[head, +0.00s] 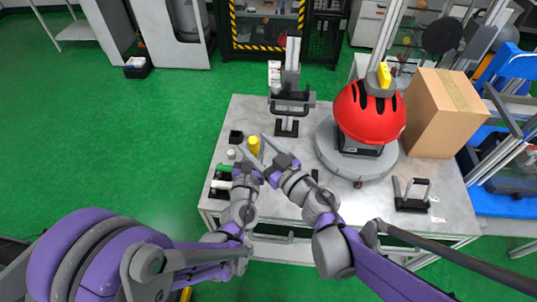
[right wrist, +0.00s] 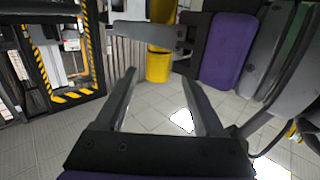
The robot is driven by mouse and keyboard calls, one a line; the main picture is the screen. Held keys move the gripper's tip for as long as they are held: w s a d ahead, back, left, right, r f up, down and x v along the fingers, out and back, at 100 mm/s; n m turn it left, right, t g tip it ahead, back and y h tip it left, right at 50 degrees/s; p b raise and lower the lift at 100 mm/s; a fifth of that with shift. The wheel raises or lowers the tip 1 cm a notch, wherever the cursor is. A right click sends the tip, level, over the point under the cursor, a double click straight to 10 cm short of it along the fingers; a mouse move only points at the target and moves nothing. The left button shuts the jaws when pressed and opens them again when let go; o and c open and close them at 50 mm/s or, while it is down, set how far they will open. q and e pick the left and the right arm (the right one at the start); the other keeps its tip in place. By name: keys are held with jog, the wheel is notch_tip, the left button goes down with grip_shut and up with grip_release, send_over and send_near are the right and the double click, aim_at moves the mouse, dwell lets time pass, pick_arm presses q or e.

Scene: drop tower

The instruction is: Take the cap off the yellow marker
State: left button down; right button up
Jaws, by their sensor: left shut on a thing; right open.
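The yellow marker (head: 253,145) stands upright over the left part of the table. It also shows in the right wrist view (right wrist: 159,66) as a thick yellow cylinder. My left gripper (head: 250,157) is shut on it; in the right wrist view a grey finger of that gripper (right wrist: 150,35) crosses its middle. Where the cap meets the body cannot be made out. My right gripper (head: 266,151) is open and empty, just right of the marker. In the right wrist view its two fingers (right wrist: 160,98) point toward the marker, with a gap between.
Left of my grippers are a black block (head: 236,137), a small white cylinder (head: 231,154) and a green item (head: 223,168). A grey-black stand (head: 287,127) is behind. A red helmet (head: 370,113) on a round plate and a cardboard box (head: 437,115) stand right.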

aim_at(250, 138)
jog(key=x, duration=0.6)
grip_shut()
dwell(0.3)
jog(key=shift+r, duration=0.15)
dwell(0.5)
jog(key=shift+r, duration=0.95)
